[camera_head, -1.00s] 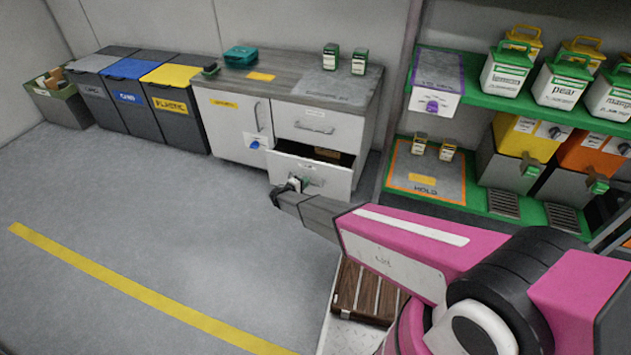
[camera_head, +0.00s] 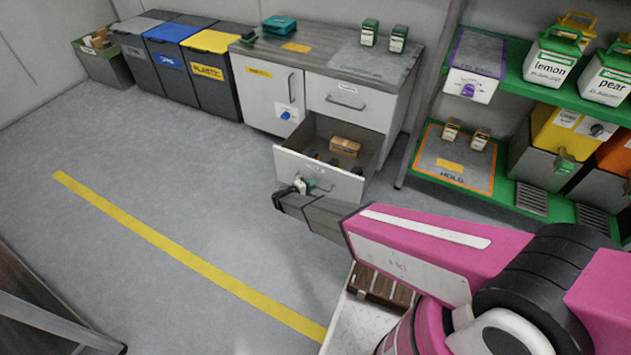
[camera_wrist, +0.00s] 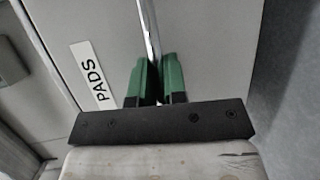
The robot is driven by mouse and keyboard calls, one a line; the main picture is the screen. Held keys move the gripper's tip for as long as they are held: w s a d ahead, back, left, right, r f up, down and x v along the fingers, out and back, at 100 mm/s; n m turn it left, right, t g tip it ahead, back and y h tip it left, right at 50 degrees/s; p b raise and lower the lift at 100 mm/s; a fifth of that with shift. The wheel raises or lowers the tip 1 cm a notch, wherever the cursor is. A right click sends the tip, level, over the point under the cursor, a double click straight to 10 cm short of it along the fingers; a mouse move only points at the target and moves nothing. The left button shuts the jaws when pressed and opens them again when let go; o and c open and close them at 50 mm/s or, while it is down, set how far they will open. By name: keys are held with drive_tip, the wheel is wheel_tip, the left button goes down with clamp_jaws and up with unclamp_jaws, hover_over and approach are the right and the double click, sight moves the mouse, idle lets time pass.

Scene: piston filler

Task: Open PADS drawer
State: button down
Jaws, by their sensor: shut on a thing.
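The PADS drawer (camera_head: 318,178) is the lower drawer of the grey cabinet and stands well out from it. A brown box (camera_head: 344,147) and some dark items lie inside. My gripper (camera_head: 298,187) is at the drawer's front. In the wrist view, the green fingers of my gripper (camera_wrist: 158,82) are shut on the drawer's metal bar handle (camera_wrist: 151,35), one on each side. The PADS label (camera_wrist: 93,75) is on the drawer front, left of the handle. The fingertips are small and partly hidden in the head view.
The upper drawer (camera_head: 348,100) and the cabinet door (camera_head: 272,98) are shut. Bins (camera_head: 212,85) stand at the left. A green shelf (camera_head: 465,160) with a HOLD mat is at the right. The floor (camera_head: 190,190) before the drawer is clear.

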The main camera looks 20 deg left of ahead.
drive_tip(key=shift+s, duration=0.15)
drive_tip(key=c, duration=1.2)
unclamp_jaws()
drive_tip(key=shift+s, duration=0.1)
drive_tip(key=v, duration=1)
drive_tip(key=shift+s+a, duration=0.25)
